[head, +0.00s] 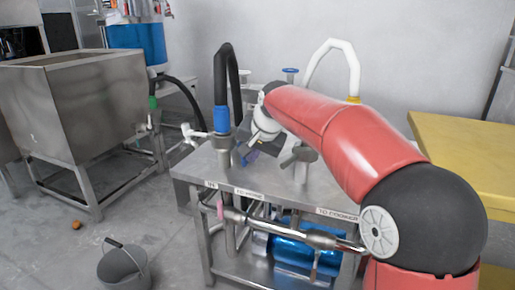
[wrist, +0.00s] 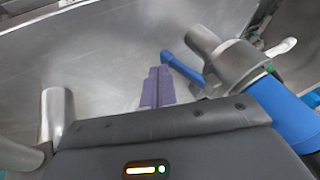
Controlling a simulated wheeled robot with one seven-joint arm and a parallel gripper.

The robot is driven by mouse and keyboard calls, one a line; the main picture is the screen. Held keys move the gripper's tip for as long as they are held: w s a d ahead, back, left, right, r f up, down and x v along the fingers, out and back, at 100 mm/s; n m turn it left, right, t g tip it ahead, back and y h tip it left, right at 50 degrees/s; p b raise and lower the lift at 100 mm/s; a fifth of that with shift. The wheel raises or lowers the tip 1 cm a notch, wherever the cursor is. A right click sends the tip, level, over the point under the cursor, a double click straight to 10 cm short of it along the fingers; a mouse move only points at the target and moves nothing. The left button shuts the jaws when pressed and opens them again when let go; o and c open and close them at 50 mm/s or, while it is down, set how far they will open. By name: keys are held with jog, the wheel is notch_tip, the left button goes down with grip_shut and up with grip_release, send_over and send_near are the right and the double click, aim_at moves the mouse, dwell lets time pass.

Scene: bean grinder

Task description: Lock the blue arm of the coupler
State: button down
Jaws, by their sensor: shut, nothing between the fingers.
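The coupler is a blue sleeve (head: 221,119) on the end of a black hose, standing upright over a steel pipe on the table. In the wrist view its blue body (wrist: 284,108) is at the right, beside a steel fitting (wrist: 228,66). A slim blue arm (wrist: 182,68) sticks out leftward from that fitting. My gripper (wrist: 158,71) has purple fingers, shut together and empty. The fingertips are just left of the blue arm's free end; I cannot tell whether they touch. In the head view my gripper (head: 251,156) is low over the table, right of the coupler.
The steel table (head: 190,168) carries upright pipe stubs and a white hose (head: 333,45). A steel stub (wrist: 57,115) stands left of my wrist. A white-handled valve (head: 193,132) is left of the coupler. A yellow table (head: 465,150) is at the right, a bucket (head: 123,266) on the floor.

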jog(key=shift+w+a+f, duration=0.1)
jog(key=shift+w+f, duration=0.05)
jog(key=shift+f, duration=0.15)
jog(key=shift+w+a+f+y+b, duration=0.1)
jog(key=shift+a+f+y+b, duration=0.2)
jog(key=shift+b, duration=0.15)
jog(key=shift+a+r+p, duration=0.15)
jog(key=shift+a+p, duration=0.1)
jog(key=shift+p, duration=0.05)
jog(key=shift+f, duration=0.2)
